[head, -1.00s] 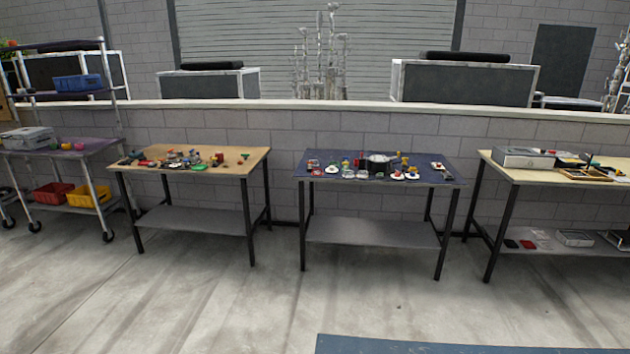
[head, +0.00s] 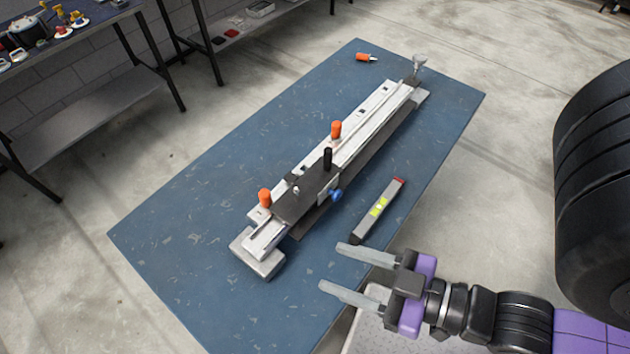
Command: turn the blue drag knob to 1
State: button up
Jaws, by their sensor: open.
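The blue drag knob (head: 337,194) is a small round knob on the near side of the slider carriage (head: 305,196). The carriage sits on a long pale slider rail (head: 375,115) lying diagonally on a blue table. The number the knob points to is too small to read. My gripper (head: 343,268) is open and empty, with its two pale fingers pointing left. It is in front of the knob, nearer to me, and apart from it and the rail.
A level with a yellow-green vial (head: 378,208) lies on the blue table (head: 190,225) between rail and gripper. Orange handles (head: 336,130) and a black post (head: 327,158) stand up from the slider. A loose orange-handled item (head: 366,57) lies at the far edge. A large black tyre (head: 595,190) is at right.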

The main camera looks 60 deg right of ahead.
aim_at(337, 194)
jog(key=k+l+z, duration=0.1)
jog(key=k+z, duration=0.4)
jog(key=k+l+z, duration=0.2)
jog(key=z, duration=0.3)
jog(key=k+l, duration=0.05)
jog(key=k, duration=0.05)
